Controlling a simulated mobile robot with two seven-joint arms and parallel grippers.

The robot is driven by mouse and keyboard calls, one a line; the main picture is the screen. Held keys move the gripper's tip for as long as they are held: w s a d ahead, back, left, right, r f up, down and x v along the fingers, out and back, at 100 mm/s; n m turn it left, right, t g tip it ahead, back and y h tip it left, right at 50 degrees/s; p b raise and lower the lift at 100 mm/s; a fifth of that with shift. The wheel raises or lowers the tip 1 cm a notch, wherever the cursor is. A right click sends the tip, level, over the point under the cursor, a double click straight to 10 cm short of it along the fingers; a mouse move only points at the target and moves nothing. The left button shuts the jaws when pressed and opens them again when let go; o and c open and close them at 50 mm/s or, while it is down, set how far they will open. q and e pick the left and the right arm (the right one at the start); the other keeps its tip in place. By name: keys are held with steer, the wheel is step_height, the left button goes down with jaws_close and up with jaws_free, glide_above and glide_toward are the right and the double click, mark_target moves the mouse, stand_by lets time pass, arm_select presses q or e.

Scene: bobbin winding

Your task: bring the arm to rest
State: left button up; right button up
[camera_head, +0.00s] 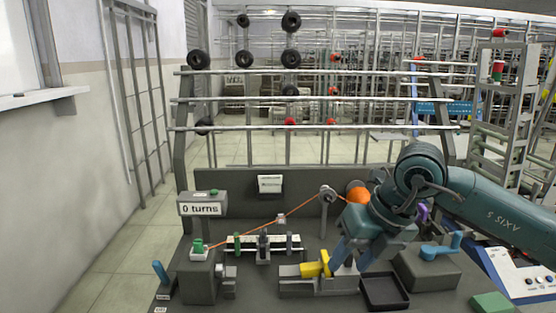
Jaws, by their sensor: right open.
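My right arm comes in from the right, and its gripper (342,258) points down over the front of the bench. The gripper is open; I cannot tell whether its fingers touch anything. A yellow piece (313,270) lies on a grey fixture (295,285) just left of the fingertips. An orange thread (250,234) runs from a green-topped bobbin part (198,246) at the left up to a grey guide wheel (327,194). An orange ball-like spool (358,195) is partly hidden behind my arm. A counter (200,209) reads "0 turns". My left gripper is out of view.
A black open tray (384,290) stands right of the gripper. A grey box with a blue crank handle (440,247) is farther right. A green block (491,302) and a blue-and-white control panel (525,277) are at the right edge. A rack with black wheels (291,58) rises behind the bench.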

steer(key=s+a+r+m+g+y+p, duration=0.2)
steer(key=s+a+m+y, duration=0.5)
steer(key=a+y, duration=1)
steer(key=w+d+f+m+t+h, duration=0.2)
steer(key=d+f+m+t+h, duration=0.75)
steer(key=m+t, duration=0.85)
steer(key=s+d+f+m+g+h, duration=0.2)
steer(key=s+d+f+m, duration=0.1)
steer(key=f, duration=0.4)
steer(key=s+d+f+m+g+h+p, duration=0.1)
steer(key=s+d+f+m+g+h, duration=0.2)
steer(key=s+f, duration=0.2)
steer(key=s+d+f+m+g+h, duration=0.2)
steer(key=s+d+f+m, duration=0.1)
steer(key=f, duration=0.6)
steer(key=shift+s+d+f+m+g+h, duration=0.25)
steer(key=shift+s+m+g+h, duration=0.25)
steer(key=shift+s, duration=0.4)
